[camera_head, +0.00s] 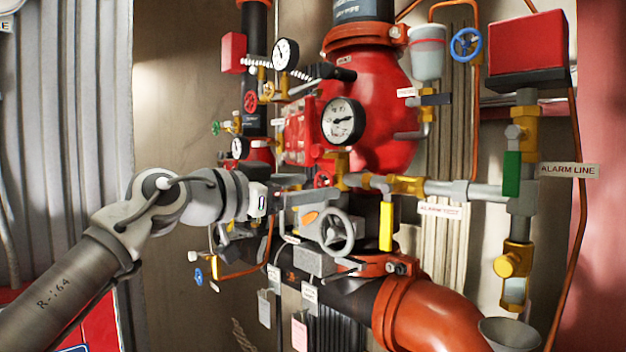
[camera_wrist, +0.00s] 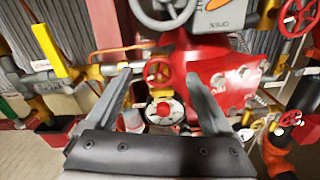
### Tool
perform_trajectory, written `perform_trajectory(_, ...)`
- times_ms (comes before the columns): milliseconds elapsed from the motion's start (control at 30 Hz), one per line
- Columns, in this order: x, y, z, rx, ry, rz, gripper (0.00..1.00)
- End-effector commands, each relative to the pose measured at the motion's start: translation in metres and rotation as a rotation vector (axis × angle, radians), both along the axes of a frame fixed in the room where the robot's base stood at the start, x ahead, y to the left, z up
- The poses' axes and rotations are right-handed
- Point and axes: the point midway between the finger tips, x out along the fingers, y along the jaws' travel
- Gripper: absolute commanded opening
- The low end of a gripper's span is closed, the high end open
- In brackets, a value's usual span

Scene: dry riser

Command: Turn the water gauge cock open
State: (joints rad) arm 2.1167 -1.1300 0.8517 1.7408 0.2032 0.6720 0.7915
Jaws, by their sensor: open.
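My gripper (camera_head: 288,183) reaches in from the left in the head view, in front of the red valve body. In the wrist view its two fingers (camera_wrist: 158,76) are spread apart with nothing gripped. I cannot tell for sure whether this is the water gauge cock. In the head view a large gauge (camera_head: 343,121) hangs on the red body, with yellow fittings (camera_head: 341,163) and a red handwheel (camera_head: 323,180) below it, partly behind my gripper.
A grey handwheel (camera_head: 336,232) stands close below my gripper. A yellow lever (camera_head: 386,226) hangs to its right, a green lever (camera_head: 512,173) farther right. Pipes, smaller valves and an upper gauge (camera_head: 285,54) crowd the area. Free room lies at the left, before the wall.

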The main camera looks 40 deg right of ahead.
Motion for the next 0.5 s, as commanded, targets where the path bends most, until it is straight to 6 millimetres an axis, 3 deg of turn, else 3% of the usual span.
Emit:
perform_trajectory(167, 0.0005, -0.0118, 0.0001, 0.0, 0.001, -0.001, 0.86)
perform_trajectory(433, 0.0009, -0.0129, -0.0003, 0.0, 0.001, 0.0, 0.86)
perform_trajectory(500, 0.0009, -0.0128, -0.0003, 0.0, 0.001, 0.0, 0.76)
